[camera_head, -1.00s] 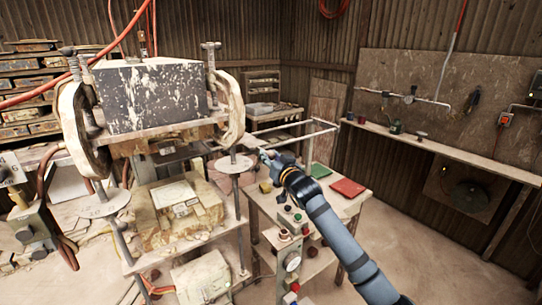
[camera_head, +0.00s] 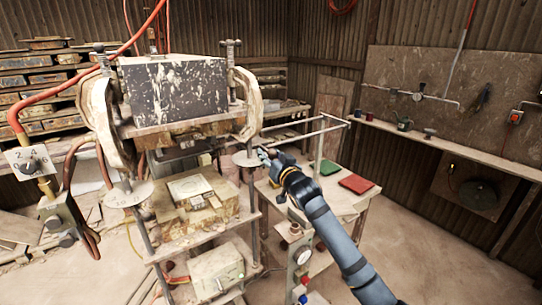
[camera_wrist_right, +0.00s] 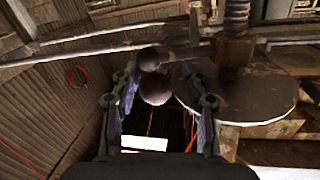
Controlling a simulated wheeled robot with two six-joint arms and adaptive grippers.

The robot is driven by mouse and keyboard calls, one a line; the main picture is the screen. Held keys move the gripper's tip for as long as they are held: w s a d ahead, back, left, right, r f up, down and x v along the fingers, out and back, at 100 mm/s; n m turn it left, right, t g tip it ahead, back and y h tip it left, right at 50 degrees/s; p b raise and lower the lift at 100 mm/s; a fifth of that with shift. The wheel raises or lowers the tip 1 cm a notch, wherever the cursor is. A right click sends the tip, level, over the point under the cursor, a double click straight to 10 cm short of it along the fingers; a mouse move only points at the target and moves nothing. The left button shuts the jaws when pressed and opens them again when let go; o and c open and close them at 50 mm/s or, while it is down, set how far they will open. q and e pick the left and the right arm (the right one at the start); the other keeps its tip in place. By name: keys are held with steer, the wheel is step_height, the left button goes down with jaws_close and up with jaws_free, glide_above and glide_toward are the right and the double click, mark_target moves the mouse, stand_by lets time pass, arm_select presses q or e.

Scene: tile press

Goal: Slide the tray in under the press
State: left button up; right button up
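The press has a dark speckled block (camera_head: 175,88) on a plate, held by clamps at its sides. Below it, a pale square piece (camera_head: 190,187) lies on a worn block on the lower bed (camera_head: 205,222); I cannot tell whether this piece is the tray. My right gripper (camera_head: 263,154) is just right of the press's round disc (camera_head: 247,159). In the right wrist view my right gripper (camera_wrist_right: 160,110) has its fingers apart, with dark round knobs (camera_wrist_right: 155,88) showing between them; I cannot tell whether they touch. The disc (camera_wrist_right: 245,95) is beside the right finger. My left gripper is out of view.
A small table (camera_head: 335,200) with a red pad (camera_head: 356,184) and a green pad (camera_head: 328,168) stands right of the press. A thin rail frame (camera_head: 320,135) rises behind my gripper. A control box (camera_head: 45,215) hangs at left. Floor at right is clear.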

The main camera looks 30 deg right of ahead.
steer(key=shift+o, duration=0.2)
steer(key=shift+s, duration=0.1)
steer(key=s, duration=0.4)
steer(key=s+a, duration=0.1)
steer(key=s, duration=0.2)
steer(key=shift+s, duration=0.1)
steer(key=shift+r, duration=0.1)
